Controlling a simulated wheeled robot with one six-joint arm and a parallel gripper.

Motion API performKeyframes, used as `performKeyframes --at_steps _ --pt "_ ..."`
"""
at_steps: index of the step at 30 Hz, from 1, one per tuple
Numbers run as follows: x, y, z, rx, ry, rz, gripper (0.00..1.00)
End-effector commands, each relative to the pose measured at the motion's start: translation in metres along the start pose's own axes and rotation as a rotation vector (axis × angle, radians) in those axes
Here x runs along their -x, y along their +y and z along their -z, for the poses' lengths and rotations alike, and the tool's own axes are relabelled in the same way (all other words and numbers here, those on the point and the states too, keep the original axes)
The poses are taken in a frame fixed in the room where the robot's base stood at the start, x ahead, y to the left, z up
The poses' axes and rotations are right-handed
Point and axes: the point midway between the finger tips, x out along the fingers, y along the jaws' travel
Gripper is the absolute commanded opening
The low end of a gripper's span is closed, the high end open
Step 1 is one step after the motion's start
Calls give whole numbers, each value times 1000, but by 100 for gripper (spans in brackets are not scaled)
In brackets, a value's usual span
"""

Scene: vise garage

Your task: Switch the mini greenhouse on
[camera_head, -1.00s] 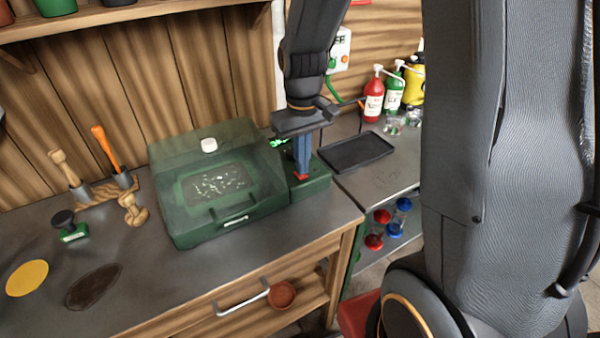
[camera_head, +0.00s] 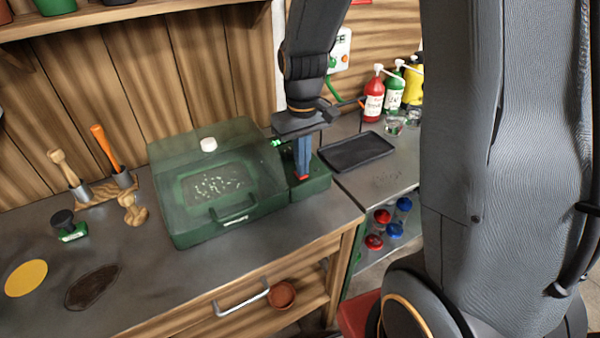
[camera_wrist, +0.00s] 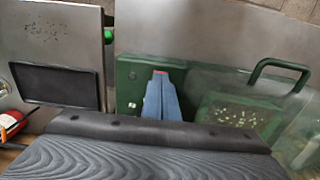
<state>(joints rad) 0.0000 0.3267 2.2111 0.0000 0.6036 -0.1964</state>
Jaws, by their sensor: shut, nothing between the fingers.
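The mini greenhouse (camera_head: 190,230) is a dark green box with a clear lid, which is shut, on the workbench. Small pale specks show on a tray (camera_head: 212,188) inside. A green control block (camera_head: 318,186) joins its right side; the block also shows in the wrist view (camera_wrist: 130,90). My gripper (camera_head: 303,176) is shut and empty, pointing down over this block. In the wrist view its blue fingers (camera_wrist: 160,78) end at a small red patch; I cannot tell whether they touch it. A bright green spot (camera_head: 276,142) shows behind the gripper. The fingers hide part of the block.
A black tray (camera_head: 357,152) lies to the right on a metal surface. Red (camera_head: 374,100) and green (camera_head: 394,95) pump bottles stand behind it. Wooden-handled tools (camera_head: 104,148) stand left of the greenhouse. The bench front between greenhouse and drawer handle (camera_head: 240,299) is clear.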

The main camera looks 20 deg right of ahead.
Motion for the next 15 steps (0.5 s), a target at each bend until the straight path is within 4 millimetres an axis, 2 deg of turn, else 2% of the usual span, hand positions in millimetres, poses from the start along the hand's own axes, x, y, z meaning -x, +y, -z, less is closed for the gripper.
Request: performKeyframes --at_steps 15 --pt "-8 0 0 0 0 0 0"
